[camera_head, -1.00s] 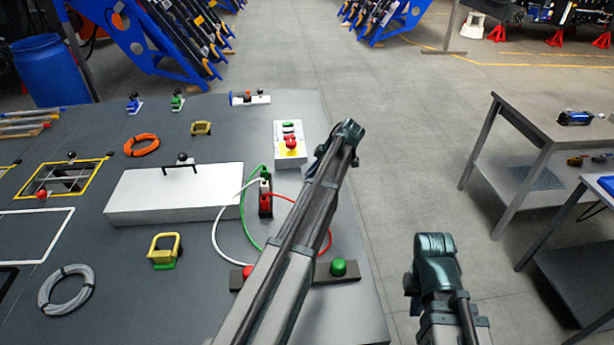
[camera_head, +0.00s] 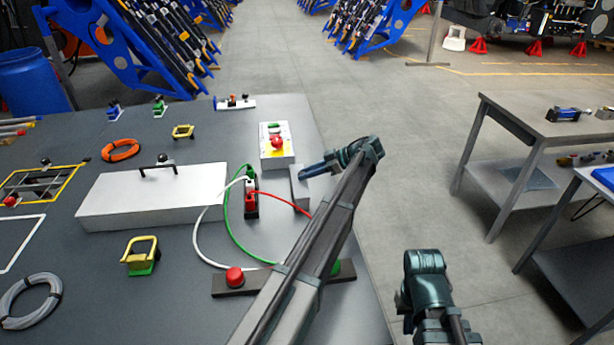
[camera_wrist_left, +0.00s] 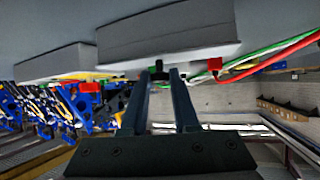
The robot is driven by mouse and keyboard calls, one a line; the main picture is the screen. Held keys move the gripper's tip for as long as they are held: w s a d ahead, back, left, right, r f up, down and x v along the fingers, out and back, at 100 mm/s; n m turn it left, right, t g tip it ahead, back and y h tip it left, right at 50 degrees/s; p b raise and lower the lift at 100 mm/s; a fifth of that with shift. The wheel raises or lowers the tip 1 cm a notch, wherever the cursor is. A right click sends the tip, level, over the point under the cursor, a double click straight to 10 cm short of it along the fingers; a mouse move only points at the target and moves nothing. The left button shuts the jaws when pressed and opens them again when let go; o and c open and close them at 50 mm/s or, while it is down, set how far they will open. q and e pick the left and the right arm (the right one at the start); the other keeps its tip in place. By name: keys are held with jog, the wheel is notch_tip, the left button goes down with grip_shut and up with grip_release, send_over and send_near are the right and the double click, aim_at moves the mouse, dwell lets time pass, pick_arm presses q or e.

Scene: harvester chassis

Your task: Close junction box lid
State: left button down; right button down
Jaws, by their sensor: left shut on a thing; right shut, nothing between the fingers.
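A small grey box-like piece (camera_head: 300,188), which I take for the junction box or its lid, stands at the table's right side, beside the cable connector. My left gripper (camera_head: 307,171) reaches it from the right. In the left wrist view the gripper (camera_wrist_left: 159,76) is shut on a small dark knob (camera_wrist_left: 158,66) at the edge of the grey piece (camera_wrist_left: 165,38). How far the lid is open is unclear.
The connector block (camera_head: 251,198) with white, green and red cables stands just left of the grey piece. A control box (camera_head: 276,147) with a red button is behind it. A long white box (camera_head: 150,197) with a handle lies further left.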

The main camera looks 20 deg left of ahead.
pick_arm(q)
jog(key=shift+s+f, duration=0.1)
jog(key=c, duration=0.7)
grip_release()
jog(key=shift+w+d+r, duration=0.2)
jog(key=shift+r, duration=0.05)
jog(key=p+v, duration=0.7)
jog(key=v, duration=0.6)
jog(key=shift+s+d, duration=0.1)
jog(key=shift+d, duration=0.05)
